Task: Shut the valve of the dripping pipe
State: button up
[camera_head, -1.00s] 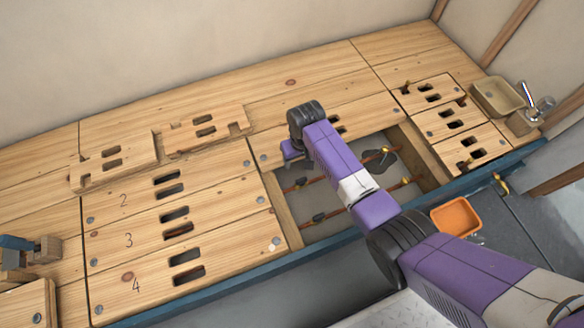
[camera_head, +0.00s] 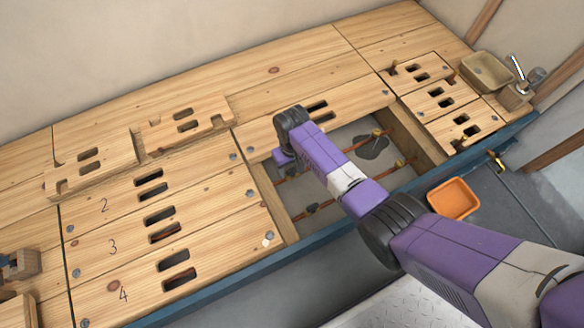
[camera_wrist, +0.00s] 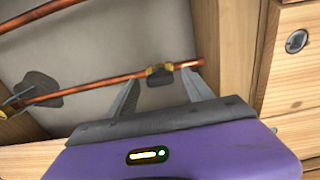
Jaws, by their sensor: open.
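An open floor bay shows copper pipes (camera_wrist: 90,92) with brass fittings and dark levers. A dark wet-looking patch (camera_head: 370,147) lies on the bay floor beside a brass valve (camera_head: 376,133) on the far pipe. The wrist view shows a similar dark grey patch (camera_wrist: 38,85) at left, beside the same pipe. My gripper (camera_wrist: 161,78) is open over the bay's left end. In the wrist view its fingers appear on either side of a brass valve with a dark lever (camera_wrist: 159,74); contact cannot be told. A near-pipe lever (camera_head: 312,210) is also visible. No falling drop is visible.
Wooden joists (camera_head: 418,135) border the bay. Slotted boards numbered 2, 3 and 4 (camera_head: 215,230) cover the left, and loose notched boards (camera_head: 95,165) lie behind them.

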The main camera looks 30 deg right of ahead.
grip_shut()
jog(key=shift+r+m, duration=0.1)
jog(key=shift+m, duration=0.2)
jog(key=m+p, duration=0.2)
jog(key=shift+r+m, duration=0.1)
jog(key=shift+m, duration=0.3)
jog(key=m+p, duration=0.2)
jog(key=m, duration=0.3)
jog(key=m+p, duration=0.1)
jog(key=m, duration=0.4)
jog(key=shift+m, duration=2.2)
